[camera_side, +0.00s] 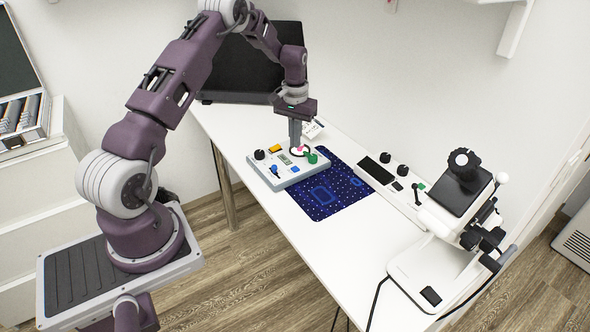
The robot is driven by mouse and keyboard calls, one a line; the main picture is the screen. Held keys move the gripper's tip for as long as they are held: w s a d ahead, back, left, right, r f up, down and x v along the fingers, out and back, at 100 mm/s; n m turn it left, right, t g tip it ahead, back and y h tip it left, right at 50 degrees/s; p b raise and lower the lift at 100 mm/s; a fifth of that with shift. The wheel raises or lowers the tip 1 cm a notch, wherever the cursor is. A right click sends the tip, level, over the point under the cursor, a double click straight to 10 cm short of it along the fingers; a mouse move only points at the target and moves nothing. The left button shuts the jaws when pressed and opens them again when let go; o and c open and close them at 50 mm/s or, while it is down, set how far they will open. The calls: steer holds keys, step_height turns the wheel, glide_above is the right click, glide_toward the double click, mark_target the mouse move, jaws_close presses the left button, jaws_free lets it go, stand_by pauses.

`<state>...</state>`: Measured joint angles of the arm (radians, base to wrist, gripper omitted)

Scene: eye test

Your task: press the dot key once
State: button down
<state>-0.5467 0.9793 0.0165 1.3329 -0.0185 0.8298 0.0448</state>
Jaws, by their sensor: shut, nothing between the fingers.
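My gripper (296,146) is shut and empty, pointing down over the back part of a light grey control box (262,169) on the white table. The box carries a black knob (259,154), an orange button (275,148), a small greenish display (285,159), a blue control (274,170) and a green knob (312,158). A red and white round part shows right at my fingertips; whether they touch it I cannot tell. A small pale device (313,129) lies behind the gripper, partly hidden. I cannot make out a dot key on either.
A dark blue patterned mat (328,190) lies right of the box. Beyond it is a long white panel (392,185) with black knobs. A white microscope-like instrument (436,262) stands at the right. A black screen-like panel (240,75) stands behind. The table's (330,262) front is clear.

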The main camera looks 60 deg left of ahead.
steer(key=shift+r, duration=0.85)
stand_by(2.0)
steer(key=s+d+r+m+t, duration=0.1)
steer(key=s+d+r, duration=0.3)
steer(key=d+r, duration=0.5)
steer(key=s+d+r+m+t, duration=0.1)
steer(key=s+d+r+m, duration=0.15)
steer(key=d+r, duration=0.65)
steer(key=s+d+r+t, duration=0.1)
steer(key=s+d+r, duration=0.1)
steer(key=s, duration=0.5)
steer(key=s+d+r+m+t, duration=0.1)
steer(key=s+d, duration=0.2)
steer(key=s, duration=0.5)
steer(key=s+d+r+m+t, duration=0.1)
steer(key=s+d+r, duration=0.1)
steer(key=s, duration=0.6)
steer(key=shift+d+r+t, duration=0.3)
steer(key=shift+d+r, duration=0.05)
steer(key=shift+d, duration=0.5)
